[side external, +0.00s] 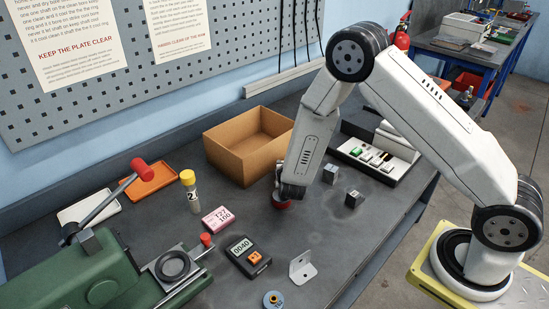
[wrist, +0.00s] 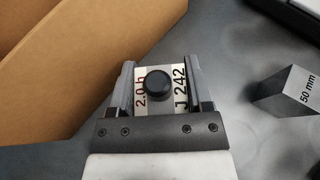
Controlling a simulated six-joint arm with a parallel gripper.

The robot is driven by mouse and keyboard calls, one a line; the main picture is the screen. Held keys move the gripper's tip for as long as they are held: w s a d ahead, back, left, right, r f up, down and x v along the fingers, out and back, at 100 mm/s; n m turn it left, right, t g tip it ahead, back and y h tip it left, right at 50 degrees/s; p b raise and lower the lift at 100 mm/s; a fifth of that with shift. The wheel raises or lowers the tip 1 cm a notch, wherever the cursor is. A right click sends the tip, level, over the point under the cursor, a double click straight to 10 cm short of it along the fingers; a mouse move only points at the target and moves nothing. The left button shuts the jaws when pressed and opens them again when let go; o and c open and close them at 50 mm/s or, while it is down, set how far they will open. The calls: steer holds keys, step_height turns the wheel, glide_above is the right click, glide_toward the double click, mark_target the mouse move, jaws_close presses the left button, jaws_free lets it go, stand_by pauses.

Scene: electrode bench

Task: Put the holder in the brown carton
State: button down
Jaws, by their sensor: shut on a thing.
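The brown carton (side external: 226,158) stands open on the bench, just left of my gripper (side external: 288,191). Its wall also fills the left of the wrist view (wrist: 60,100). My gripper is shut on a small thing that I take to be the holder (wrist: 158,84). From above it shows a black round knob and pale labels reading "2.0 h" and "J 242". In the side view the holder's red lower part (side external: 282,204) shows under the jaws, low at the bench top. I cannot tell whether it touches the bench. The jaws hide its sides.
Two grey blocks (side external: 353,198) (side external: 331,173) stand right of my gripper. Behind them is a tray (side external: 355,155) with small parts. A yellow-capped vial (side external: 190,190), a pink box (side external: 216,219) and a meter (side external: 248,255) are at left and front.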

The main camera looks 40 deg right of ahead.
steer(key=shift+f, duration=0.1)
jaws_free()
steer(key=shift+s+a+r, duration=0.1)
steer(key=shift+r, duration=0.1)
steer(key=v, duration=1.1)
steer(key=shift+s+a, duration=0.25)
steer(key=shift+d, duration=0.1)
